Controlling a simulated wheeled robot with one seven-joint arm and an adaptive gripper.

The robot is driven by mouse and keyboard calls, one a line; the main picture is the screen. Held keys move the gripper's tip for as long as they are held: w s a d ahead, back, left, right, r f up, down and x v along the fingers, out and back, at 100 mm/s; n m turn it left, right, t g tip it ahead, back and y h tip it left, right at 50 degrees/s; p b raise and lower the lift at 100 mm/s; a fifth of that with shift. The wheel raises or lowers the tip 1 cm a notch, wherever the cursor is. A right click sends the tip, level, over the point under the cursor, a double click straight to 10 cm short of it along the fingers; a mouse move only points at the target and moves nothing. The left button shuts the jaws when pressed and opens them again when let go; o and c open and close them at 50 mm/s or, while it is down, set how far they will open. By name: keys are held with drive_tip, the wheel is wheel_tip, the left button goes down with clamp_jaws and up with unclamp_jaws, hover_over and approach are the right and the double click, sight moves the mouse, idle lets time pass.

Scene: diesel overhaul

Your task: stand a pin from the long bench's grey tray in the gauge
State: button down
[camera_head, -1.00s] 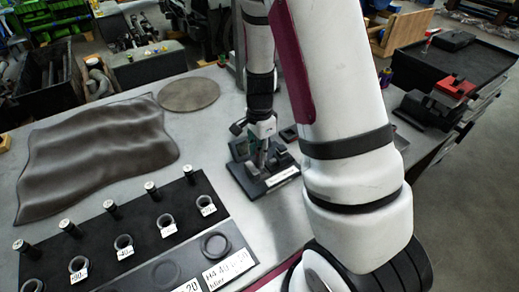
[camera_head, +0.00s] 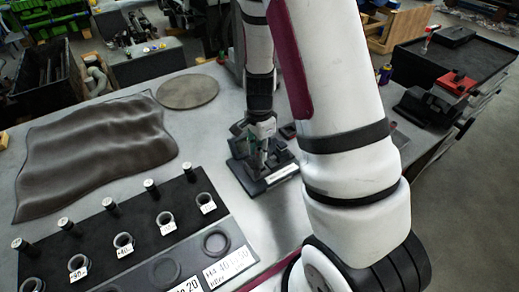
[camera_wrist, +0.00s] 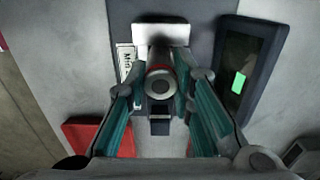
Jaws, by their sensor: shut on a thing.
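My gripper (camera_head: 266,155) is over a black-based fixture with a white label (camera_head: 282,174), which I take to be the gauge. In the wrist view, my gripper (camera_wrist: 160,100) is shut on a pin (camera_wrist: 159,83), seen end-on as a round metal face between the teal fingers. A pale block (camera_wrist: 161,34) stands just beyond the pin on the dark base. I cannot tell whether the pin touches the fixture, because the fingers hide its far end. I cannot make out the grey tray for certain in either view.
Several dark pegs with silver tops (camera_head: 110,206) and labelled rings (camera_head: 166,222) stand on a black mat at the left. A wavy dark cloth (camera_head: 95,155) and a round disc (camera_head: 187,91) lie behind.

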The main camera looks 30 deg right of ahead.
drive_tip(key=shift+f+b, duration=0.3)
drive_tip(key=shift+f, duration=0.75)
idle(0.4)
drive_tip(key=c, duration=0.9)
unclamp_jaws()
drive_tip(key=shift+r+p, duration=1.6)
drive_tip(key=shift+r, duration=2.4)
drive_tip(key=shift+r, duration=0.1)
